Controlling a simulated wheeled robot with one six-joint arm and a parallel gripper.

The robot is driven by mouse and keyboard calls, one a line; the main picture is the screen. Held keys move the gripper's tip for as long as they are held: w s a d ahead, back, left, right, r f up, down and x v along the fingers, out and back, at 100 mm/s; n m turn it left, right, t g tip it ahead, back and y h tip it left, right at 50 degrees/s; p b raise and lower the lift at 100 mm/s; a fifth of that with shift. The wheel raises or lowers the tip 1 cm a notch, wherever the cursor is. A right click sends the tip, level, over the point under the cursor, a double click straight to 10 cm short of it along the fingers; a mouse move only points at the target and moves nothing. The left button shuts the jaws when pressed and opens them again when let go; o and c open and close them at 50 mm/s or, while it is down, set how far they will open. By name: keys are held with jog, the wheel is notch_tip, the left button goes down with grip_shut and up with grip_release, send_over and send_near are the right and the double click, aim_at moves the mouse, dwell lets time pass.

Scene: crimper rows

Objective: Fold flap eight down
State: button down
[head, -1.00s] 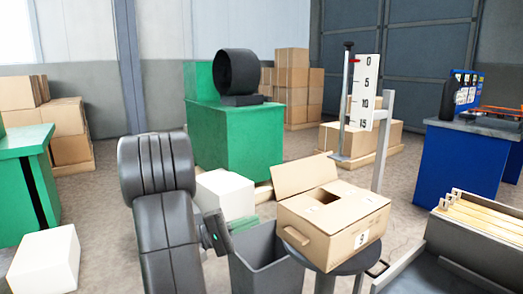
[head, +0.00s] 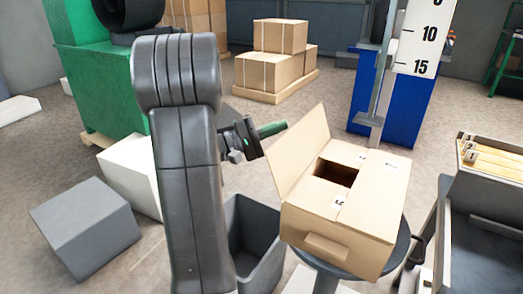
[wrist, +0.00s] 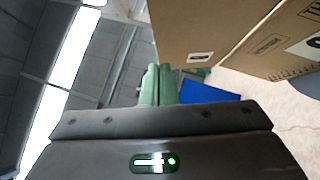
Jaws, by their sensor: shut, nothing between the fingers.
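An open cardboard box (head: 330,245) sits on a round stool. One large flap (head: 300,150) stands up along the left side of its top, leaning outward. Other flaps (head: 375,190) lie flat around a dark square opening (head: 336,172). Small labels mark the flaps, but I cannot read which is eight. My gripper (head: 284,126) is left of the raised flap, near its upper part, its green fingers together and empty. In the wrist view the fingers (wrist: 157,85) point ahead, with a cardboard panel (wrist: 200,25) bearing a small label at upper right. Contact with it is not clear.
A grey open bin (head: 255,235) stands left of the stool (head: 395,250). A post with a numbered scale board (head: 425,40) rises behind the box. A metal rack with cardboard pieces (head: 490,165) is at right. Grey and white blocks (head: 85,225) lie at left.

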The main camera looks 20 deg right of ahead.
aim_at(302, 121)
jog(key=shift+s+d+r, duration=0.3)
jog(key=shift+s+d, duration=0.2)
jog(key=shift+s, duration=0.05)
jog(key=shift+s+d+r, duration=0.3)
jog(key=shift+s+d, duration=0.15)
jog(key=shift+s, duration=0.1)
